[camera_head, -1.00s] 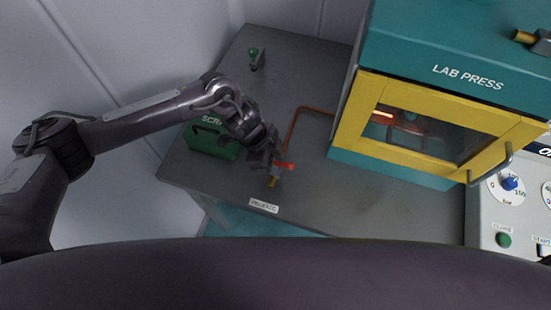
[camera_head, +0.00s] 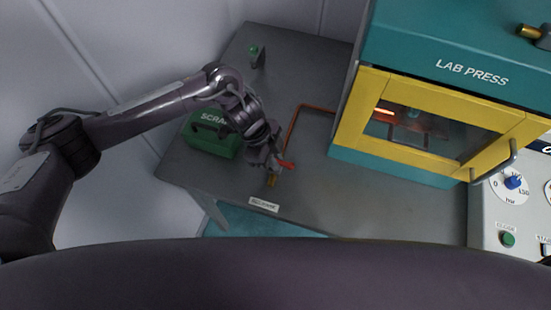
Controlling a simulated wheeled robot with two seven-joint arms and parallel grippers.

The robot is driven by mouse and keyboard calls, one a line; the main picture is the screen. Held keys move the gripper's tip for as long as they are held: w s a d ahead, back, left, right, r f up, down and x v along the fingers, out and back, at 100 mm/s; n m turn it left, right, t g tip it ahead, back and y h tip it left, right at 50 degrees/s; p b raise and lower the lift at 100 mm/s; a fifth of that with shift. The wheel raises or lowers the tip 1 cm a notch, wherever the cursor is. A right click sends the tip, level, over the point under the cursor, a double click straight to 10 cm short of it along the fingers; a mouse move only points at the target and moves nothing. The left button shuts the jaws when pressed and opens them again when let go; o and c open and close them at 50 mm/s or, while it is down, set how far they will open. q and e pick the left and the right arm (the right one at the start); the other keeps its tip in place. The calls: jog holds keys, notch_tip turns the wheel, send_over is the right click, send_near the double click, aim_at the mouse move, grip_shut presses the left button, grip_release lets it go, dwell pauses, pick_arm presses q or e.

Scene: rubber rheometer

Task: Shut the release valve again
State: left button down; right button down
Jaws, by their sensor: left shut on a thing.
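The release valve (camera_head: 272,181) has a brass body and a red lever (camera_head: 287,165). It stands near the front edge of the grey table, behind the release label (camera_head: 263,204). A copper pipe (camera_head: 291,125) runs from the valve area to the press. My left gripper (camera_head: 277,164) is at the valve, shut on the red lever. The fingers hide part of the lever and valve. The lever's exposed end points right. My right gripper is not in view.
The teal lab press (camera_head: 440,110) with its yellow-framed door stands to the right of the valve. A green scrap box (camera_head: 212,140) sits left, below my forearm. A control panel (camera_head: 510,215) is at far right.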

pick_arm(q)
jog(key=c, duration=1.5)
grip_release()
jog(key=b+v, duration=0.1)
jog(key=v, duration=0.5)
jog(key=shift+w+a+r+b, duration=0.1)
jog(key=shift+r+b, duration=0.15)
jog(key=shift+b, duration=0.15)
jog(key=shift+a+r, duration=0.25)
jog(key=shift+r, duration=0.35)
